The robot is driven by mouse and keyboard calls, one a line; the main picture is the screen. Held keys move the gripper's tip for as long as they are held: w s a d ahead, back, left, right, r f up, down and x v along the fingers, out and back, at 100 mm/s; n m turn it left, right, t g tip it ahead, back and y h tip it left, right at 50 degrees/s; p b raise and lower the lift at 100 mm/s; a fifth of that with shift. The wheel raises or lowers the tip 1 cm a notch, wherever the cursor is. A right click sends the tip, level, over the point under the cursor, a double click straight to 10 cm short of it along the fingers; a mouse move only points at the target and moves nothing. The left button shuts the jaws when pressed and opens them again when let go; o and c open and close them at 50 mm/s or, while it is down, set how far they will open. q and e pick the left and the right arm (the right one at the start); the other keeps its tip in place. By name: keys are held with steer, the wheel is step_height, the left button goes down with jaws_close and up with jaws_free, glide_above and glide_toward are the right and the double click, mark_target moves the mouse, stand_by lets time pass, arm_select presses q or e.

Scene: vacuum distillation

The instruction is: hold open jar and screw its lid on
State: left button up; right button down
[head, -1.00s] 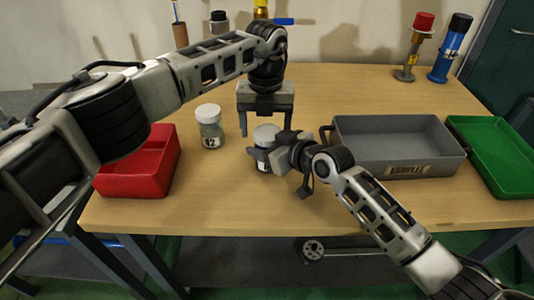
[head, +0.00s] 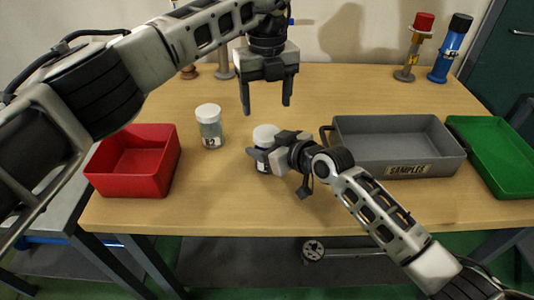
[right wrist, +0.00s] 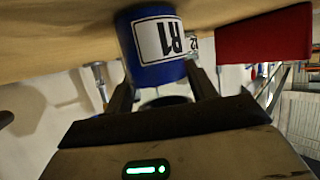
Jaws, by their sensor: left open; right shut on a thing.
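A jar with a white top (head: 265,134) stands upright on the table. Its body is mostly hidden by my right gripper (head: 264,155), which is shut around it from the right. In the right wrist view the jar (right wrist: 132,40) looks blue, with a white label reading R1, between my right fingers (right wrist: 160,88). My left gripper (head: 267,107) is open and empty, pointing down above the white top, with a gap between them. The white top looks like a lid on the jar; how tightly it sits cannot be told.
A second jar (head: 210,130) with a white lid and an R2 label stands to the left. A red bin (head: 152,184) lies farther left. A grey samples tray (head: 370,170) and a green tray (head: 503,187) are at right. Red-topped (head: 414,48) and blue (head: 450,50) cylinders stand behind.

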mark_target(267, 133)
arm_select(q)
steer(key=shift+r, duration=0.1)
step_height(267, 133, down, 8)
steer(key=shift+f, duration=0.1)
stand_by(0.7)
steer(key=c, duration=0.9)
steer(key=m, duration=0.2)
steer(key=shift+a+m, duration=0.1)
steer(key=shift+m, duration=0.3)
arm_select(e)
steer(key=shift+d, duration=0.1)
arm_select(q)
steer(key=o, duration=1.1)
